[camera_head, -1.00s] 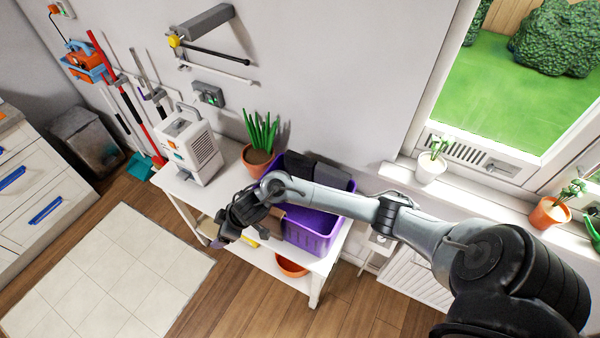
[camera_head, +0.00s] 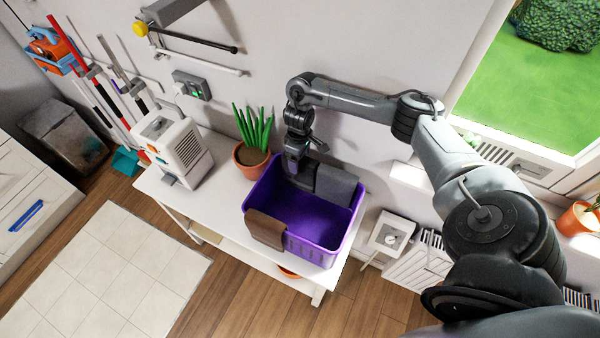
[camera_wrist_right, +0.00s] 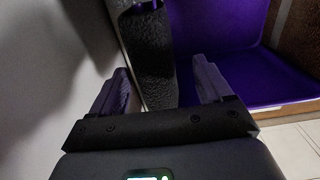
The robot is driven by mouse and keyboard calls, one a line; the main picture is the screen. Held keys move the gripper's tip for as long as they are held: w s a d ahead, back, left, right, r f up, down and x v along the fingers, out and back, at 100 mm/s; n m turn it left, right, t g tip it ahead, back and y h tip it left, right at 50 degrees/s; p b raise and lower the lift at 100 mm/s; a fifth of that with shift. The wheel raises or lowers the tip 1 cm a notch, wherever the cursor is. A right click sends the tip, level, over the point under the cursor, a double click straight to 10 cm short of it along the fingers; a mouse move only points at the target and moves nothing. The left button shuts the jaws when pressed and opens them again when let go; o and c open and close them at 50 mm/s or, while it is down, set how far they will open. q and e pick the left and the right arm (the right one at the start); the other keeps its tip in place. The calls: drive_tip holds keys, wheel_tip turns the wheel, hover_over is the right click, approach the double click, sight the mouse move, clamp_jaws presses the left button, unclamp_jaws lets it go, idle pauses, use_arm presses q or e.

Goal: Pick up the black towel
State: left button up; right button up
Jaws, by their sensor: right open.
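The black towel (camera_head: 307,176) hangs over the back rim of the purple basket (camera_head: 318,246), partly hidden by my right gripper. My right gripper (camera_head: 297,170) points down over it from above, at the wall side. In the right wrist view, the open fingers (camera_wrist_right: 162,88) stand on either side of the dark, textured towel (camera_wrist_right: 147,58), with gaps showing. A dark grey towel (camera_head: 335,185) hangs beside it on the same rim. My left gripper is not in view.
A brown towel (camera_head: 265,228) hangs on the basket's front left rim. A potted plant (camera_head: 251,157) stands close left of the basket on the white table (camera_head: 222,205), with a white appliance (camera_head: 180,148) farther left. The wall is close behind.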

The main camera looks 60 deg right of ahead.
sight(300, 171)
drive_tip(key=shift+s+d+f+b, duration=0.15)
drive_tip(key=shift+f+b, duration=0.25)
drive_tip(key=shift+f, duration=0.55)
drive_tip(key=shift+d+f+b, duration=0.15)
drive_tip(key=shift+f+b, duration=0.2)
drive_tip(key=shift+f, duration=1.55)
drive_tip(key=c, duration=1.1)
drive_tip(key=shift+o, duration=0.2)
drive_tip(key=shift+r, duration=0.15)
